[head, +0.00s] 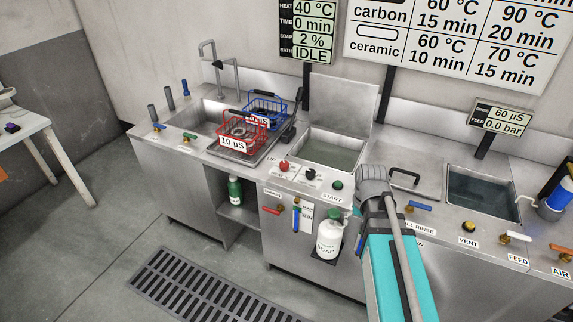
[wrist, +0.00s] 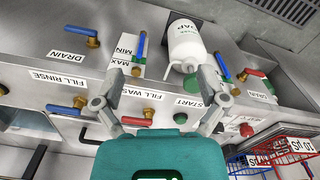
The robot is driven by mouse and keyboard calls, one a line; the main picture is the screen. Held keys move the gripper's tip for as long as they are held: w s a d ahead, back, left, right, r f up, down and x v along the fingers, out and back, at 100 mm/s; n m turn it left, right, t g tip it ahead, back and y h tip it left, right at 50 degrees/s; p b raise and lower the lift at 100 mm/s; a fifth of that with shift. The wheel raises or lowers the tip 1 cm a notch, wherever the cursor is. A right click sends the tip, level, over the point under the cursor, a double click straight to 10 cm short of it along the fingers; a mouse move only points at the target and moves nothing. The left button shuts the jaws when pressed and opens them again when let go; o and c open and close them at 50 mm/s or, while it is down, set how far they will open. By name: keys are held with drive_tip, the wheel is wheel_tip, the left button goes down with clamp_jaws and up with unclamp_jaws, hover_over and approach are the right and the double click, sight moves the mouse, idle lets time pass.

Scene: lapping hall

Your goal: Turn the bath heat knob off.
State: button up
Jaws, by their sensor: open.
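A red knob (head: 284,166) and a black knob (head: 310,173) stand on the steel top in front of the open bath (head: 330,150), with a green START button (head: 338,185) to their right. Their small labels are too blurred to tell which is heat. The bath display (head: 306,30) reads HEAT 40 °C and BATH IDLE. In the wrist view my gripper (wrist: 158,75) is open and empty, above the panel; the green button (wrist: 180,118) shows between its fingers. The red knob (wrist: 246,130) lies right of the right finger. The black knob is not clear there. My arm hides the gripper in the head view.
A white soap bottle (head: 329,238) hangs on the front, near valve handles. Red (head: 240,135) and blue (head: 262,108) baskets stand left of the bath. The bath lid (head: 341,103) is raised behind it. A rinse tank (head: 485,195) lies to the right.

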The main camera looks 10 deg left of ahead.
drive_tip(key=w+a+r+p, duration=0.1)
drive_tip(key=w+a, duration=0.3)
drive_tip(key=w, duration=0.3)
drive_tip(key=w+a+m, duration=0.1)
drive_tip(key=w+a, duration=0.4)
drive_tip(key=w, duration=0.3)
drive_tip(key=w+a+r+p, duration=0.1)
drive_tip(key=w+a, duration=0.3)
drive_tip(key=w, duration=0.3)
drive_tip(key=r+m+p, duration=0.1)
drive_tip(key=r+m, duration=0.1)
hover_over(284, 163)
drive_tip(key=shift+s+f, duration=0.15)
drive_tip(key=shift+f, duration=0.1)
drive_tip(key=shift+f, duration=0.15)
wheel_tip(284, 163, down, 14)
drive_tip(key=b, duration=1.3)
drive_tip(key=shift+r, duration=0.25)
